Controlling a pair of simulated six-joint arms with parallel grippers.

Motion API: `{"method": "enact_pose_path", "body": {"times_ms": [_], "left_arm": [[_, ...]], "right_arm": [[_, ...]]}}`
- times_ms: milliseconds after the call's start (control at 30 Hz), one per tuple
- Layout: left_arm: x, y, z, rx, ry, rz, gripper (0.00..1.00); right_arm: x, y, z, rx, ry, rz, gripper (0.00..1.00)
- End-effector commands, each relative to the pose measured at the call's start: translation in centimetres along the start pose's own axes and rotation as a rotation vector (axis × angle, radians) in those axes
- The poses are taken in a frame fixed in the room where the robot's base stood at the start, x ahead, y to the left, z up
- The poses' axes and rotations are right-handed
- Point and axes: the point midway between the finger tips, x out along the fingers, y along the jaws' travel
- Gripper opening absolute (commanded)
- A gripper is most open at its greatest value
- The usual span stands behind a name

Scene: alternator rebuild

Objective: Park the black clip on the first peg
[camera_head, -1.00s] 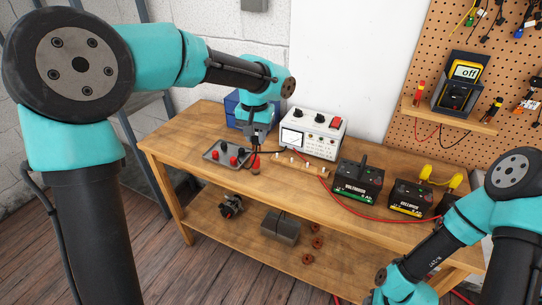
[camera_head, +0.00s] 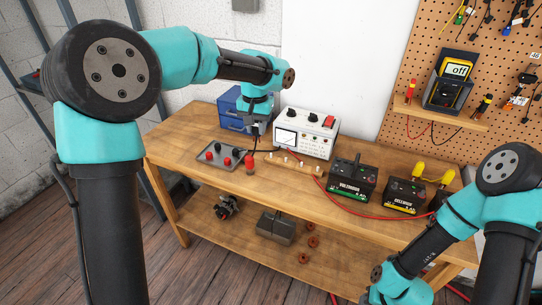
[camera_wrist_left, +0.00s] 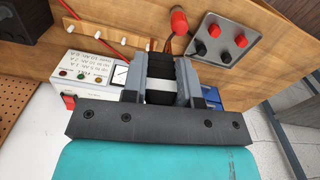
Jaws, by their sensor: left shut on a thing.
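My left gripper (camera_head: 256,128) hangs above the workbench, between the grey terminal plate and the white charger. In the left wrist view its fingers (camera_wrist_left: 160,85) are shut on the black clip (camera_wrist_left: 160,68), which shows as a dark ribbed body between them. A black lead runs from near the gripper toward the charger. The peg strip (camera_head: 291,162) lies on the bench in front of the charger, apart from the gripper. Its pale pegs show in the left wrist view (camera_wrist_left: 122,41).
The red clip (camera_head: 249,162) stands beside the terminal plate (camera_head: 218,158). The charger (camera_head: 308,137) is behind the strip and a blue box (camera_head: 233,110) behind the gripper. The left bench top is clear.

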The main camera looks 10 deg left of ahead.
Motion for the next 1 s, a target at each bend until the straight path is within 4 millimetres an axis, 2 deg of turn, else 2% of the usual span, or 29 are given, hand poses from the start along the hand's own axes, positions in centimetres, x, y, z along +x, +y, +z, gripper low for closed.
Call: {"method": "enact_pose_path", "body": {"times_ms": [200, 600, 1000], "left_arm": [[0.1, 0.3, -3.5, 0.034, 0.000, 0.001, 0.14], [0.1, 0.8, -8.7, 0.091, 0.000, 0.000, 0.14], [0.0, 0.9, -11.3, 0.120, 0.000, 0.000, 0.14]], "right_arm": [[0.0, 0.0, 0.0, 0.000, 0.000, 0.000, 0.36], [0.0, 0.0, 0.0, 0.000, 0.000, 0.000, 0.36], [0.0, 0.0, 0.0, 0.000, 0.000, 0.000, 0.36]]}}
